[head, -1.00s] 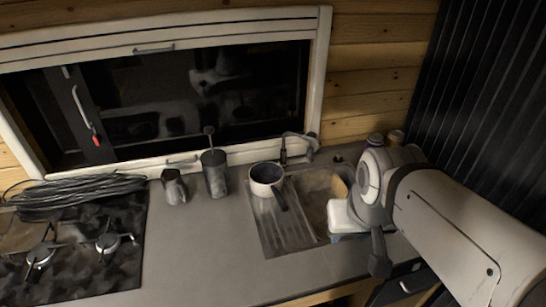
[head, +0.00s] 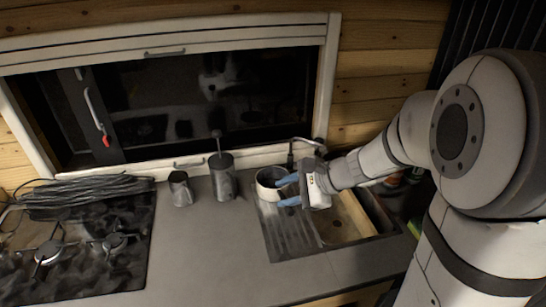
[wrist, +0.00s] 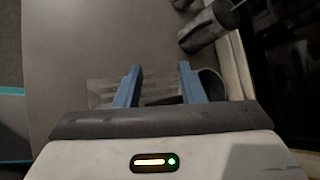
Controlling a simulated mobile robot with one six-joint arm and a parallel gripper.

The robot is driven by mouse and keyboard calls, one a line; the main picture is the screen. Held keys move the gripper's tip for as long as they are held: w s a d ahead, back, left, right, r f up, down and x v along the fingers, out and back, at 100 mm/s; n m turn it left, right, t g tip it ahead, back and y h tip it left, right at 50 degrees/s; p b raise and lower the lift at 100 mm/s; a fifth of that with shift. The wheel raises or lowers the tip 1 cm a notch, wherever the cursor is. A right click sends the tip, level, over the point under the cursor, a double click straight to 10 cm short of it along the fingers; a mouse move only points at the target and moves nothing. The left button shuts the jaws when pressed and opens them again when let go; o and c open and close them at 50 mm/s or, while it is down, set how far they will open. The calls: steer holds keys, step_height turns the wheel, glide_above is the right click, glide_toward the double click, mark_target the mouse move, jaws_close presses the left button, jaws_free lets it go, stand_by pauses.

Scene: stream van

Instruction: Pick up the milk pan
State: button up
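The milk pan (head: 265,188) is a pale round pan with a dark inside, standing upright at the left of the sink, on its ribbed drainboard. My gripper (head: 283,191) is open, its two blue fingers pointing left at the pan's right side, partly covering it. In the wrist view my gripper (wrist: 159,72) has an empty-looking gap between the fingers. Part of the pan (wrist: 211,86) shows there as a dark round opening just right of the right finger. The pan's handle is mostly hidden by the gripper, and I cannot tell whether a finger touches it.
A French press (head: 223,180) and a small metal jug (head: 180,188) stand left of the pan. The faucet (head: 292,155) rises behind it, by the window frame. The sink basin (head: 345,215) lies below my arm. A gas hob (head: 85,245) is far left; the counter (head: 215,250) between is clear.

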steer(key=w+d+f+m+t, duration=0.1)
steer(key=w+f+m+t, duration=0.1)
steer(key=w+f+m, duration=0.1)
steer(key=w+d+f+m+t, duration=0.2)
steer(key=w+f+m, duration=0.1)
steer(key=w+m, duration=0.3)
steer(key=w+d+f+m+t+h, duration=0.1)
steer(key=w+f+m, duration=0.3)
steer(key=w, duration=0.4)
steer(key=shift+w+d+f+m+t+p, duration=0.1)
steer(key=shift+d+m+t+p, duration=0.3)
steer(key=shift+d+t, duration=0.3)
steer(key=p+x, duration=0.1)
steer(key=x, duration=0.1)
steer(key=p+x, duration=0.1)
steer(key=x, duration=0.1)
steer(key=shift+w+f, duration=0.3)
steer(key=shift+f, duration=0.15)
steer(key=shift+c, duration=0.5)
jaws_close()
